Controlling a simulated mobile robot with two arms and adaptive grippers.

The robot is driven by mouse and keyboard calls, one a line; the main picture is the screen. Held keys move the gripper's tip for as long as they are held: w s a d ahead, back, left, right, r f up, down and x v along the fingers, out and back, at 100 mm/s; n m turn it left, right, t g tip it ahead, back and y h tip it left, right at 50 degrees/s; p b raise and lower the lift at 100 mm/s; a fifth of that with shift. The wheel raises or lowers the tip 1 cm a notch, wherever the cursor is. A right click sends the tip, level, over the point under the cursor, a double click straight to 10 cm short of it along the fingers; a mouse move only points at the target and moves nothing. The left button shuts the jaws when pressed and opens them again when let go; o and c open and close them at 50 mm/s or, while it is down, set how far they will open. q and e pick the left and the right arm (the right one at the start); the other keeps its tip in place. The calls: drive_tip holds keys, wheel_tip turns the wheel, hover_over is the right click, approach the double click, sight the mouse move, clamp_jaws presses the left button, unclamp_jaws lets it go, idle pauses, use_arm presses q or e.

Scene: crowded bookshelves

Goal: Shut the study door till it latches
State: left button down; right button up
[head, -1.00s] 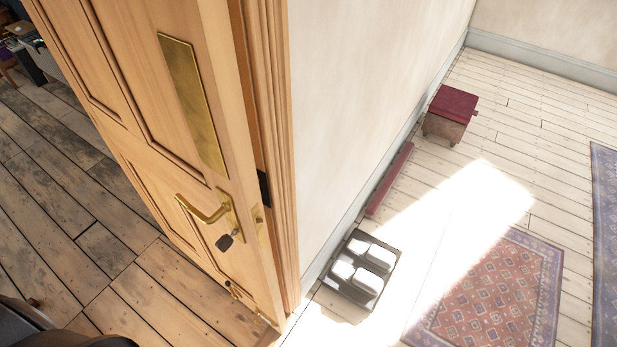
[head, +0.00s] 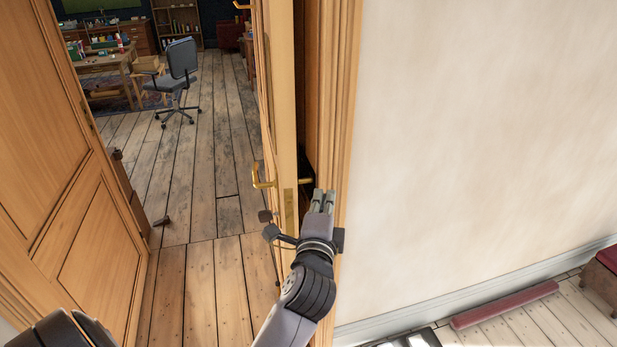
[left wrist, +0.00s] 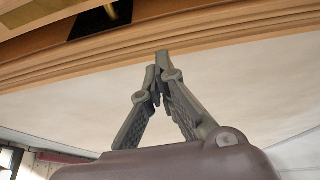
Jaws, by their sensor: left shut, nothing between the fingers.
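The wooden door (head: 283,95) stands open and shows almost edge-on in the head view. A brass lever handle (head: 262,179) sticks out on its left face, and a brass plate is on its edge. A dark gap lies between the door and the moulded door frame (head: 342,80) on its right. My left gripper (head: 324,195) is shut and empty, pointing up just right of the door edge, in front of the frame. In the left wrist view its fingertips (left wrist: 160,65) meet below the wooden moulding (left wrist: 220,42). Whether they touch wood I cannot tell. My right gripper is out of view.
Another panelled wooden leaf (head: 50,170) stands at the left. Between it and the door, bare floorboards (head: 200,180) lead to a room with an office chair (head: 180,75) and desk (head: 105,62). A pale wall (head: 480,130) fills the right, with a long red object (head: 503,305) below.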

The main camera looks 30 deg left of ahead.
use_arm(q)
drive_tip(key=p+x, duration=0.1)
drive_tip(key=x, duration=0.2)
drive_tip(key=r+x, duration=0.1)
drive_tip(key=x, duration=0.2)
drive_tip(key=p+x, duration=0.1)
drive_tip(key=x, duration=0.2)
drive_tip(key=shift+s+a+r+p, duration=0.1)
drive_tip(key=shift+a+r+p, duration=0.2)
drive_tip(key=shift+a+r, duration=0.15)
drive_tip(key=shift+w+a+f, duration=0.1)
drive_tip(key=shift+w+a, duration=0.2)
drive_tip(key=shift+a, duration=0.15)
drive_tip(key=s+a+p, duration=0.1)
drive_tip(key=s+a, duration=0.1)
drive_tip(key=s, duration=0.1)
drive_tip(key=shift+a+f+p, duration=0.1)
drive_tip(key=shift+p, duration=0.25)
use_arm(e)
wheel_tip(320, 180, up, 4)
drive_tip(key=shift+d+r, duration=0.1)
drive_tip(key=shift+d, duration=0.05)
use_arm(q)
drive_tip(key=shift+w, duration=0.1)
